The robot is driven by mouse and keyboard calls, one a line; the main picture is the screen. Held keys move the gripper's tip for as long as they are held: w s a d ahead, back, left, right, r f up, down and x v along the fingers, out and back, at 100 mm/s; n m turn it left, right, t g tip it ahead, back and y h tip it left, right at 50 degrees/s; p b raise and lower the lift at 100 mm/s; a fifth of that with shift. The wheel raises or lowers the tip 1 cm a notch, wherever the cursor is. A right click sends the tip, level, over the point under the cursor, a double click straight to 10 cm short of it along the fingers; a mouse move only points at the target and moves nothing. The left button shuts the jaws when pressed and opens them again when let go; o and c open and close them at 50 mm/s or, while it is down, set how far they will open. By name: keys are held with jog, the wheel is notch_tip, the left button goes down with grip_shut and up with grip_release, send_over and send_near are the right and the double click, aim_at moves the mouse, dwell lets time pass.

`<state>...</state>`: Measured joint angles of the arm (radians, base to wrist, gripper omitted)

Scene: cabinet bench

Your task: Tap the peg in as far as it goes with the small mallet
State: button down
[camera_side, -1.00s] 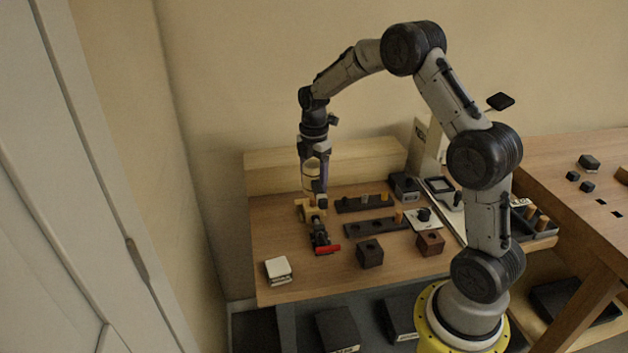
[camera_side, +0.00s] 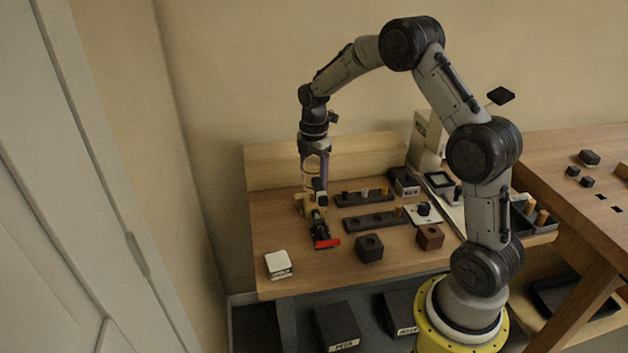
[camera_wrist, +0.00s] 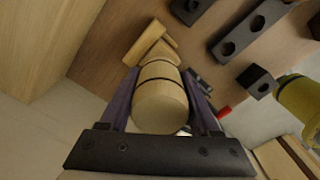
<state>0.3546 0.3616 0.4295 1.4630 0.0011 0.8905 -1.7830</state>
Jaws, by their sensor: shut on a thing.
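My gripper (camera_side: 313,184) is at the left of the bench, pointing down, with its purple fingers shut on a pale wooden cylinder with dark bands. This seems to be the small mallet (camera_wrist: 160,100), seen end-on in the wrist view between the fingers. Its far part is hidden. Light wooden pieces (camera_wrist: 148,45) lie just beyond it, and a wooden stand (camera_side: 300,203) shows beside the fingertips in the side view. Small pegs stand in the dark racks, including a tan peg (camera_side: 398,211). I cannot tell which peg is the task's.
A black tool with a red bar (camera_side: 327,243) lies just in front of my gripper. A dark holed block (camera_side: 369,248) and a brown holed block (camera_side: 430,237) stand to the right. A white stack (camera_side: 278,264) sits front left. Dark racks (camera_side: 362,221) fill the middle.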

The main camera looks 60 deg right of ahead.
jog(key=shift+r, duration=0.1)
jog(key=shift+r, duration=0.2)
jog(key=shift+f, duration=0.1)
jog(key=shift+f, duration=1.4)
jog(key=shift+r, duration=1.05)
jog(key=shift+r, duration=0.1)
